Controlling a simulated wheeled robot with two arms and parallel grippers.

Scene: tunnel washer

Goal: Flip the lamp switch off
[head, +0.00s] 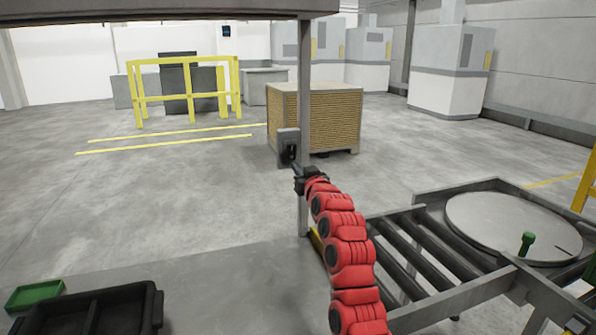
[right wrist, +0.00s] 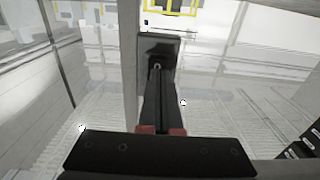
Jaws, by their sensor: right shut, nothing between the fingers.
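The lamp switch (head: 288,147) is a small grey box with a dark face, fixed to a grey upright post (head: 304,110) in the middle of the head view. In the right wrist view the switch box (right wrist: 158,46) is straight ahead, with a small pale toggle low on its face. My right gripper (head: 297,167) is shut and empty, its fingertips at the lower part of the switch. The wrist view shows the fingertips (right wrist: 157,75) close to the toggle; I cannot tell whether they touch. My left gripper is not in view.
A roller conveyor (head: 410,250) with a round turntable (head: 510,228) lies at right. A black crate (head: 90,315) and a green tray (head: 34,296) sit at lower left. A large brown-sided box (head: 335,120) and a yellow railing (head: 190,95) stand behind.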

